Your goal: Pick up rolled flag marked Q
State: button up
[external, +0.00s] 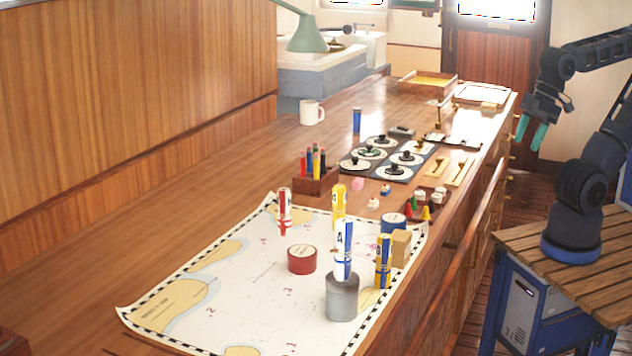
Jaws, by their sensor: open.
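Several rolled flags stand upright on or around the sea chart (225,300). A yellow one (339,200) stands behind the others; its letter is too small to read, and its lower part is partly hidden. A blue and white roll (343,240) marked A stands in a grey cylindrical holder (342,300). A yellow and blue roll (383,262) stands right of it; its letter looks like G but is unclear. A red and white roll (284,215) stands at the left. My gripper (531,134) is open and empty, with teal fingers pointing down, right of the counter and far from the flags.
A red tin (301,259), a blue tin (392,223) and a tan block (401,248) are near the flags. A pencil block (316,182), dials on a dark panel (377,165) and a white mug (312,112) stand farther back. A wooden rail (450,270) runs along the counter's front.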

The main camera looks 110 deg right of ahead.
jog(key=shift+o, duration=0.5)
jog(key=m+g+h, duration=0.1)
jog(key=m+h, duration=0.2)
jog(key=m, duration=0.5)
send_over(337, 199)
jog(key=s, duration=0.3)
notch_tip(337, 199, down, 10)
jog(key=x, duration=1)
jog(key=shift+s+a+f, duration=0.2)
jog(key=shift+s+a, duration=0.1)
jog(key=shift+s, duration=0.05)
jog(key=c, duration=1.1)
jog(key=shift+r, duration=0.15)
